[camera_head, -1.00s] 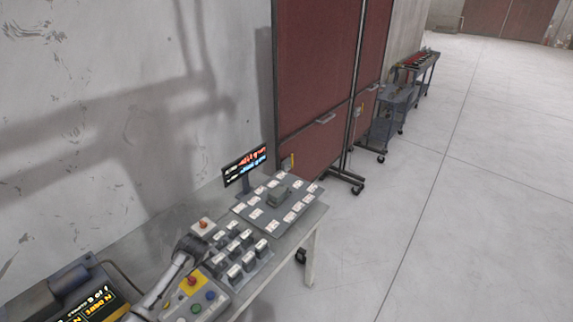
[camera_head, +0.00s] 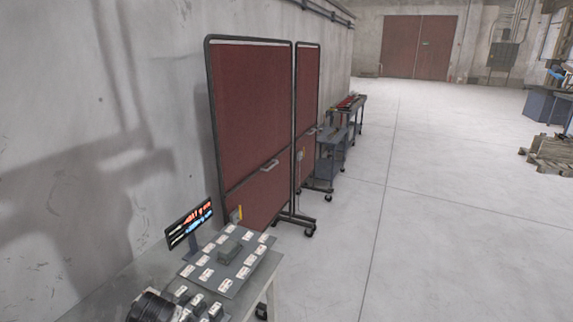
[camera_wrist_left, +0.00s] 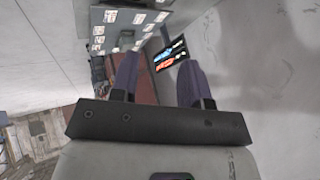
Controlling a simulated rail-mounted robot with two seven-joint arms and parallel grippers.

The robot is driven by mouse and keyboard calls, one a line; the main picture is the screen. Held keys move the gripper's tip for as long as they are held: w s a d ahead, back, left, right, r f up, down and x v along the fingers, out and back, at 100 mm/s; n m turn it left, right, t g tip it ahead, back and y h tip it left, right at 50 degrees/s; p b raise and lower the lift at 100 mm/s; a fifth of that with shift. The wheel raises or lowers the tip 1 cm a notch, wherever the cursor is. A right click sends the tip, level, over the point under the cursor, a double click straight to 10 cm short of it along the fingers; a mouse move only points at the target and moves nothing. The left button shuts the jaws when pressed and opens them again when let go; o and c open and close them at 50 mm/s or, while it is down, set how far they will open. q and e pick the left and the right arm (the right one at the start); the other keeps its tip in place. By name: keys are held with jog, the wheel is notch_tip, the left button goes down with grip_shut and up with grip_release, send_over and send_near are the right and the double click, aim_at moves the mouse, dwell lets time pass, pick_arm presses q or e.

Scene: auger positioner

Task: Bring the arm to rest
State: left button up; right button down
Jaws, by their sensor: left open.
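My left gripper (camera_wrist_left: 158,64) shows in the left wrist view with its two dark fingers apart and nothing between them. In that view the panel with white labels (camera_wrist_left: 128,17) and the lit display (camera_wrist_left: 170,54) appear beyond the fingers. In the head view a dark rounded part at the bottom left looks like part of my left arm, close over the bench; its fingers cannot be made out there. My right arm and gripper are not in view.
The bench (camera_head: 120,286) stands against the wall, holding the labelled panel (camera_head: 208,285), a grey block (camera_head: 229,250) and the display (camera_head: 189,222). Red screens (camera_head: 250,120) on wheels and dark carts (camera_head: 333,150) stand beyond. The floor at right is largely clear.

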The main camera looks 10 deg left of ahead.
pick_arm(q)
jog(key=s+d+m+t+h, duration=0.3)
jog(key=s+d+m, duration=0.1)
jog(key=s+d, duration=1.2)
jog(key=s+d+f+n+g+h, duration=0.1)
jog(key=s+d+f+g, duration=0.2)
jog(key=s+f, duration=0.45)
jog(key=s+d+f+g+h, duration=0.15)
jog(key=s+d+f, duration=0.25)
jog(key=s, duration=0.7)
notch_tip(320, 180, up, 15)
jog(key=p, duration=1.5)
jog(key=shift+s+a+g, duration=0.25)
jog(key=shift+s+g, duration=0.05)
jog(key=shift+g, duration=0.15)
jog(key=shift+f, duration=0.1)
